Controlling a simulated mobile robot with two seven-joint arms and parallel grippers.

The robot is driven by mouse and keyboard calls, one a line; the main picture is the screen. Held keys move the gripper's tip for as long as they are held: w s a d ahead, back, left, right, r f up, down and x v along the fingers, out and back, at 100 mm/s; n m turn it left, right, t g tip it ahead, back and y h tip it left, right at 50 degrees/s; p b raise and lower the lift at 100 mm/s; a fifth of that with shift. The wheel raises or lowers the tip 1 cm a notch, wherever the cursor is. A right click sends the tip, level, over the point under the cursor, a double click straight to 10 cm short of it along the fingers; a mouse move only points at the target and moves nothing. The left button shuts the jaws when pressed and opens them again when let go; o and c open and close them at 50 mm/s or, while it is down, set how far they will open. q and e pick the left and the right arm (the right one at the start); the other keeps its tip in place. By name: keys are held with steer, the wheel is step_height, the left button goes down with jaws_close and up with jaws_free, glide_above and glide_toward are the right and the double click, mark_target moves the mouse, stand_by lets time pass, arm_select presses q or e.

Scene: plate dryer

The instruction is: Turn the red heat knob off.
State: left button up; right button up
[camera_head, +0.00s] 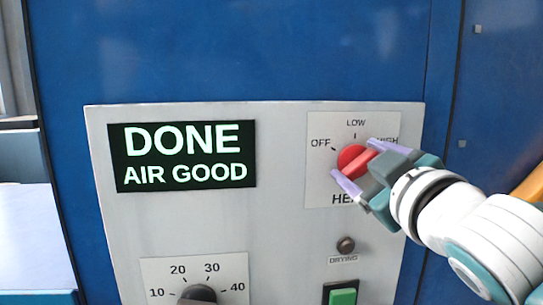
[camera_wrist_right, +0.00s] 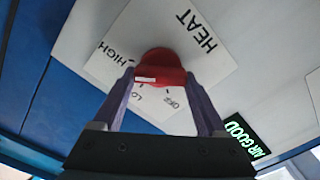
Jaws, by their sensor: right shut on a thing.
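The red heat knob (camera_head: 350,157) sits on a white label plate marked OFF, LOW and HIGH, on the grey control panel. My right gripper (camera_head: 357,163) reaches in from the right, with its purple fingers on either side of the knob and shut on it. In the right wrist view the knob (camera_wrist_right: 160,68) sits between the fingertips. A small white mark on it faces the LOW and HIGH side of the scale. Its exact setting is hard to tell because the fingers cover part of the plate. My left gripper is not in view.
A black display (camera_head: 182,156) reads DONE, AIR GOOD. Below are a dark timer knob (camera_head: 198,293), a round drying lamp (camera_head: 346,245) and a green button (camera_head: 343,297). The blue cabinet surrounds the panel, and the space before the display is clear.

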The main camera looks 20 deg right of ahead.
steer(key=n+p, duration=0.1)
steer(key=n, duration=0.4)
steer(key=shift+a+p, duration=0.15)
steer(key=shift+p, duration=0.2)
steer(key=n, duration=0.3)
steer(key=n+p, duration=0.1)
steer(key=n, duration=0.1)
steer(key=shift+f+n, duration=0.2)
steer(key=shift+n, duration=0.2)
steer(key=n+p, duration=0.1)
steer(key=n, duration=0.5)
steer(key=shift+f+p, duration=0.15)
steer(key=shift+p, duration=0.15)
steer(key=n+p, duration=0.1)
steer(key=n, duration=0.3)
steer(key=shift+f, duration=0.1)
steer(key=shift+n, duration=0.6)
steer(key=shift+f, duration=0.1)
steer(key=o, duration=1.3)
steer(key=shift+s, duration=0.1)
